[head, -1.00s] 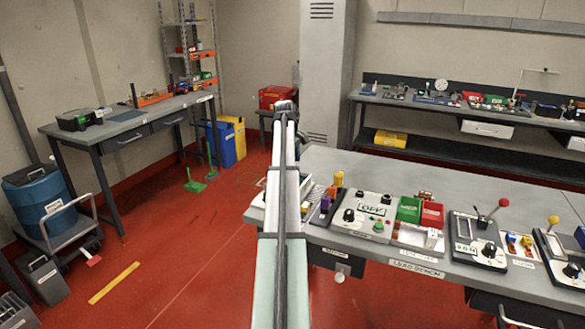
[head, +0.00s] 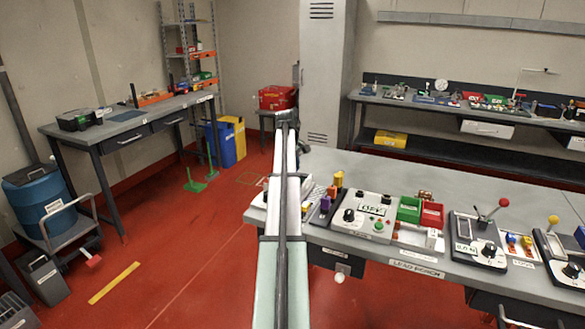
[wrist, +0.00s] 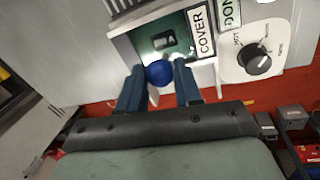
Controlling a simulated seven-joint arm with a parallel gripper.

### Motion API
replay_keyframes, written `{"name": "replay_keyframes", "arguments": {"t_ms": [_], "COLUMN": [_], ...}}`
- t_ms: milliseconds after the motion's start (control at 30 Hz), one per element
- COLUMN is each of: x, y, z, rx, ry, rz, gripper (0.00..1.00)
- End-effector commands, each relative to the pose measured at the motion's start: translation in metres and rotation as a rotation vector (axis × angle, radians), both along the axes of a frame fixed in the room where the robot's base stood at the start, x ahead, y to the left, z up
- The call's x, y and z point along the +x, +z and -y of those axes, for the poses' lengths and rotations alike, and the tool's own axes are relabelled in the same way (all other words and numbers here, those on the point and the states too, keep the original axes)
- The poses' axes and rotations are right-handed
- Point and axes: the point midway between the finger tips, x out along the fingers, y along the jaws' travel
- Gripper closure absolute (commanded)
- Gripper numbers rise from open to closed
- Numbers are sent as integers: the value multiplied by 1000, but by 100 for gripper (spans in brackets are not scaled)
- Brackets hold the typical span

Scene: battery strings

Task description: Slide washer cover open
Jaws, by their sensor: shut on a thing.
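In the wrist view, my gripper (wrist: 160,86) has its two dark blue fingers on either side of a round blue knob (wrist: 158,72) and is shut on it. The knob sits at the near edge of a pale frame around a dark green recess (wrist: 160,38). A small dark piece (wrist: 164,39) shows in the recess. A white label reading COVER (wrist: 202,32) stands on the right of the recess. How far the cover is open is hard to tell. In the head view my arm hides the gripper and the knob.
A white dial panel with a black knob (wrist: 255,58) lies right of the label. In the head view, a grey bench (head: 450,200) with several switch and dial devices fills the right. Red floor (head: 190,250) is open to the left.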

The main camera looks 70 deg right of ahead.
Motion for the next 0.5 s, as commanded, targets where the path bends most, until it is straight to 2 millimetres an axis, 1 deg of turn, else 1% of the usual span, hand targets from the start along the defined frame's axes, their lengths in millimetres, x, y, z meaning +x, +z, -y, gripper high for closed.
{"name": "replay_keyframes", "arguments": {"t_ms": [33,300,500], "x": [0,0,0], "y": [0,0,0], "z": [0,0,0], "rx": [0,0,0], "ry": [0,0,0], "rz": [0,0,0], "gripper": [75,100,100]}}
